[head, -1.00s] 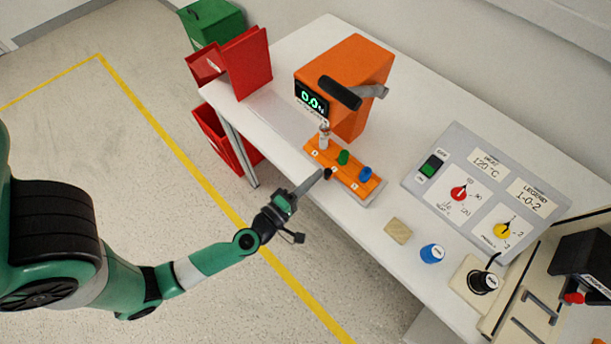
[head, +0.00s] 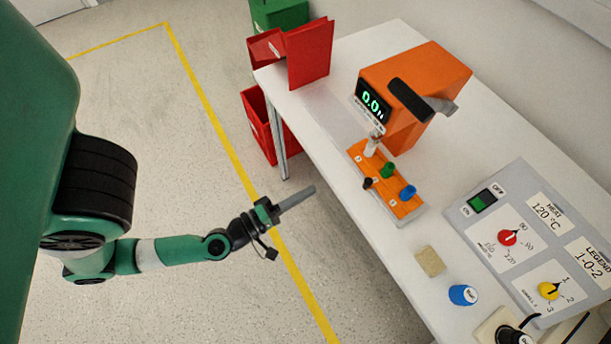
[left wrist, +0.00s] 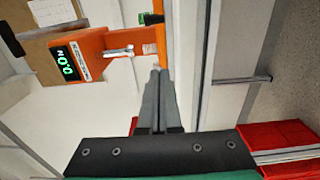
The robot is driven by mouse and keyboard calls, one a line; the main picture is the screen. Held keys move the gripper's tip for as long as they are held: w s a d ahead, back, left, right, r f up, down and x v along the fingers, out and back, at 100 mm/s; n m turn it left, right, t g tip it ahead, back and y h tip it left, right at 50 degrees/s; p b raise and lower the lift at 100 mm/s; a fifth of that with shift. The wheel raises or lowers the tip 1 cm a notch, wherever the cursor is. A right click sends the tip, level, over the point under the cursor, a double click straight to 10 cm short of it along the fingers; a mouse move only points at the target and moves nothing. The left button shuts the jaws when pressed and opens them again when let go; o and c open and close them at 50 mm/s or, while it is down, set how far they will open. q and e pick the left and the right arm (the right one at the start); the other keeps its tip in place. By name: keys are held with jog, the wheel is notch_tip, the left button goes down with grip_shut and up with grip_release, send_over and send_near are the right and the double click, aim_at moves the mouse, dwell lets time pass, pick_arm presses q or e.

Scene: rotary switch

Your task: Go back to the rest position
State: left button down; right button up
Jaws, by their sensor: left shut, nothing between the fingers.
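My left gripper (head: 297,197) is shut and empty, in front of the table's near edge and over the floor in the head view. Its arm reaches in from the left. In the left wrist view the shut fingers (left wrist: 158,80) point toward the table edge and the orange strip. The control panel (head: 478,235) with a red knob (head: 507,237) and a yellow knob (head: 549,290) lies on the table at the right. My right gripper is not in view.
The white table (head: 330,105) bears an orange device (head: 420,75) reading 0.0 and an orange strip (head: 405,208) with several small knobs. A wooden block (head: 430,261) and a blue knob (head: 462,295) lie nearer. Red bins (head: 258,120) stand at the table's left end.

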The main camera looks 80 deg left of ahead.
pick_arm(q)
jog(key=shift+w+r, duration=0.1)
jog(key=w+d+r+m+t+h+p, duration=0.1)
jog(key=w+d+r+m+t+h, duration=0.25)
jog(key=r, duration=0.55)
jog(key=w+d+r+m+t+h+p, duration=0.1)
jog(key=w+d+r+m+h, duration=0.25)
jog(key=w+r+m, duration=0.5)
jog(key=w+d+r+m+t+h+p, duration=0.2)
jog(key=w+d+r+h, duration=0.15)
jog(key=r, duration=0.75)
notch_tip(320, 180, up, 72)
jog(key=s+f+m+t+y+p, duration=0.15)
jog(key=m+t+p, duration=0.5)
jog(key=p, duration=3.55)
notch_tip(320, 180, down, 42)
jog(key=m+g+b, duration=0.2)
jog(key=b, duration=4.1)
jog(key=shift+a+g+y, duration=0.3)
jog(key=shift+a+y, duration=0.1)
jog(key=shift+a, duration=0.05)
